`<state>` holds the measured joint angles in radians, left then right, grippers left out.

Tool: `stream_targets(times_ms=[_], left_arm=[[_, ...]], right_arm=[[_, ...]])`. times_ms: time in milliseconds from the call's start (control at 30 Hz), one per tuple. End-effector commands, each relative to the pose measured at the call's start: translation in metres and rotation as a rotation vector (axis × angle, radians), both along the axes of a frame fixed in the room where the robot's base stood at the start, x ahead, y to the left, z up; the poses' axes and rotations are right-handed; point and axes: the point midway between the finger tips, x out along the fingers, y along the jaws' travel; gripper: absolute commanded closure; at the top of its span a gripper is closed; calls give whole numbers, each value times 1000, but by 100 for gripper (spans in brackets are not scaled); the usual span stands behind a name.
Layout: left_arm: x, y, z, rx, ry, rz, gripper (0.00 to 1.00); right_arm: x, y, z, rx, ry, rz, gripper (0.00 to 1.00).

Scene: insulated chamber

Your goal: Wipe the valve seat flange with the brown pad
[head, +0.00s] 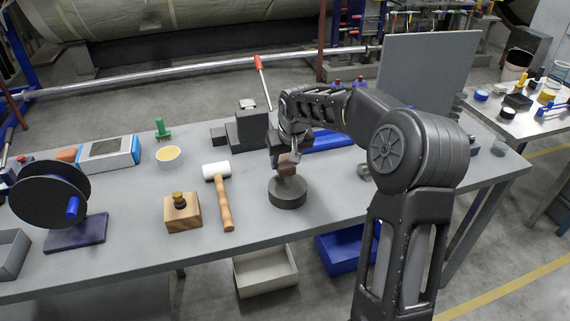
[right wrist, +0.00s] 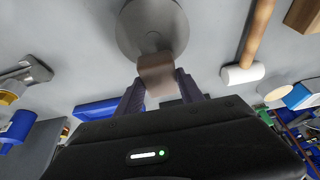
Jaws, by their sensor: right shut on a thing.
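The valve seat flange is a dark grey round disc (head: 287,192) on the table, near its front middle. It also shows at the top of the right wrist view (right wrist: 152,22). My right gripper (head: 284,160) is shut on the brown pad (head: 287,168), directly over the flange. In the right wrist view the pad (right wrist: 157,72) sits between the fingertips and overlaps the flange's near edge. I cannot tell whether the pad touches the flange's top. My left gripper is not in view.
A white-headed mallet (head: 222,192) and a wooden block with a dark knob (head: 183,212) lie left of the flange. Grey stepped blocks (head: 246,130) stand behind. A hand-cranked reel (head: 50,198) is at far left. The table in front of the flange is clear.

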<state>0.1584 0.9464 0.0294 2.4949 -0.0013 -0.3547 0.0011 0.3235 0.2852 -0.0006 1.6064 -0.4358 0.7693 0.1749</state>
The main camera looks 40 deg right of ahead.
Motion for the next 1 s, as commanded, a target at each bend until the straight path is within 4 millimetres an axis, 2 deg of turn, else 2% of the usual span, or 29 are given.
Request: stream_targets(times_ms=[100, 533, 1000], left_arm=[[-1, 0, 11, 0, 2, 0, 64], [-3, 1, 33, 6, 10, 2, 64], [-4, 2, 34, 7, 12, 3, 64]], right_arm=[[-1, 1, 14, 2, 2, 0, 93], [-2, 1, 51, 0, 1, 2, 93], [-2, 1, 56, 1, 2, 2, 93]])
